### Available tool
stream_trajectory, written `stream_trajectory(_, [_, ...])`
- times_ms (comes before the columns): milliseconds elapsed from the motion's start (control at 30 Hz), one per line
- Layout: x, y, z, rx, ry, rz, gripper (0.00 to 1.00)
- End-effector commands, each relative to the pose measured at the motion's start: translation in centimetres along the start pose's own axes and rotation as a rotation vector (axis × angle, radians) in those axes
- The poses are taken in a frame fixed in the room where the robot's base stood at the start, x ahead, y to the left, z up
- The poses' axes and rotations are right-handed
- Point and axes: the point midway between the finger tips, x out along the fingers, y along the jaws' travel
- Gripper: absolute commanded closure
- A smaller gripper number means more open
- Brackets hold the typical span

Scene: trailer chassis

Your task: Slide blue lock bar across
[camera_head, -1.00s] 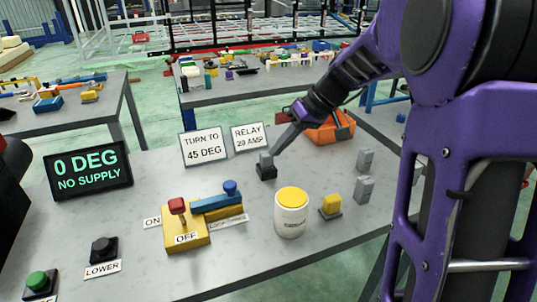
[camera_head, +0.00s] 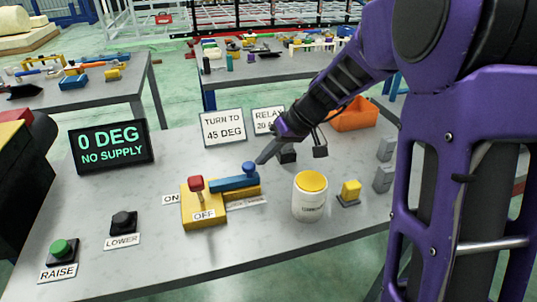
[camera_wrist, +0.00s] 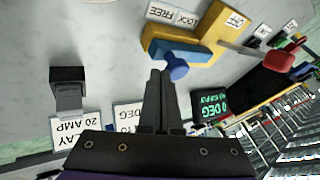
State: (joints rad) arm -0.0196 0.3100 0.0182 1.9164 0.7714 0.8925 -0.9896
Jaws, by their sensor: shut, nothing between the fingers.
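The blue lock bar (camera_head: 228,184) lies across the top of a yellow block (camera_head: 203,213) on the table and has a round blue knob (camera_head: 249,168) at its right end. A red-knobbed lever (camera_head: 196,186) stands at the block's left, by the ON and OFF labels. My gripper (camera_head: 260,161) is shut and empty, its tips close beside the knob. In the wrist view, the fingertips (camera_wrist: 162,73) are at the left of the knob (camera_wrist: 177,69); I cannot tell whether they touch. The bar (camera_wrist: 180,50) also shows there, near a LOCK FREE label (camera_wrist: 172,14).
A white canister (camera_head: 311,200) with a yellow lid and a yellow block (camera_head: 349,191) stand to the right. A black socket (camera_head: 287,155) is behind my gripper. A screen (camera_head: 112,146) reads 0 DEG, NO SUPPLY. Bare table lies in front of the yellow lock block.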

Motion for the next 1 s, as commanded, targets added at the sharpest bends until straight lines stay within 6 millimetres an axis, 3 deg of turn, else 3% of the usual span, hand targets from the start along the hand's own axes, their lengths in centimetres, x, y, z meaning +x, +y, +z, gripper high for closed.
stream_trajectory(167, [0.5, -0.5, 0.0, -0.003, 0.0, -0.001, 1.0])
stream_trajectory(400, [2.6, -4.1, -0.6, -0.004, 0.0, -0.001, 1.0])
stream_trajectory(500, [2.8, -4.7, -0.7, -0.001, -0.001, 0.0, 1.0])
stream_trajectory(1000, [2.8, -5.0, -0.9, -0.002, -0.003, -0.004, 1.0])
